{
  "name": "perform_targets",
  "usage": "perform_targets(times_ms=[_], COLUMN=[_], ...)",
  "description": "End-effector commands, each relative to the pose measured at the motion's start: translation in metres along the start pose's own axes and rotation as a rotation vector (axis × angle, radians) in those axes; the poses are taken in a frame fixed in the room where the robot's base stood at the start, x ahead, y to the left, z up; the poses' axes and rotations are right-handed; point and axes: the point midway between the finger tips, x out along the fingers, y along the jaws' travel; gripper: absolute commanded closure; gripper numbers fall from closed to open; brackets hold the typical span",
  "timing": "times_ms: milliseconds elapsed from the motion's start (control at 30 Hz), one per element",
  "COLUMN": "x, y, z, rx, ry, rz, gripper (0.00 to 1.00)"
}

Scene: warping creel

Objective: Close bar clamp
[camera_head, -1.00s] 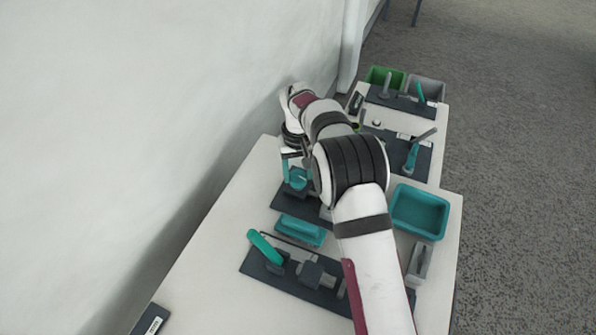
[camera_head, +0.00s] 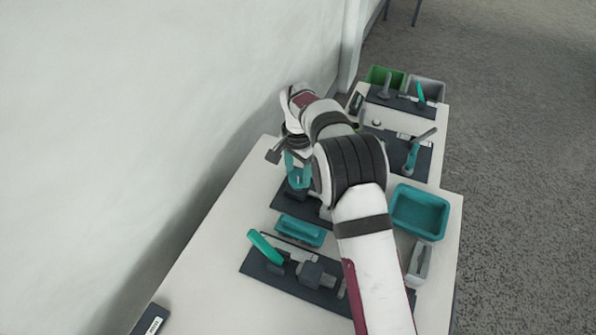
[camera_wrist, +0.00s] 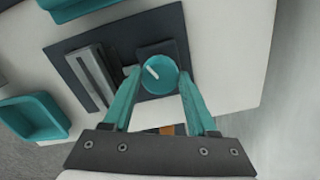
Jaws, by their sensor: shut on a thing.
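In the wrist view, a round teal knob (camera_wrist: 158,75) with a white mark on top sits beside a dark block on a dark base plate (camera_wrist: 80,40). Grey parallel bars (camera_wrist: 92,78) lie to the left of the knob on the same plate. My gripper (camera_wrist: 158,74) has its two teal fingers on either side of the knob, shut on it. In the head view my gripper (camera_head: 298,180) is low over the dark base plate (camera_head: 290,208) at the table's far left. My arm hides the right part of this plate and most of the clamp.
A small teal tray (camera_head: 300,231) lies nearer, then a dark plate with a teal-handled clamp (camera_head: 264,247). A larger teal bin (camera_head: 420,229) and a grey part (camera_head: 420,262) are at the right. A wall (camera_head: 200,90) stands at the left. More fixtures are behind.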

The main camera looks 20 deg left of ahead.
Motion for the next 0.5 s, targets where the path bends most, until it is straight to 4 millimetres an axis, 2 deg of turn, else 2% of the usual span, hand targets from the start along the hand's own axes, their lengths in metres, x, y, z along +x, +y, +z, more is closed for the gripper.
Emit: perform_targets(times_ms=[200, 500], x=[-0.0010, -0.0010], y=[-0.0006, -0.0005], z=[-0.0005, -0.0007], rx=[0.160, 0.304], ry=[0.002, 0.002], rz=[-0.002, -0.002], gripper=[0.97, 0.97])
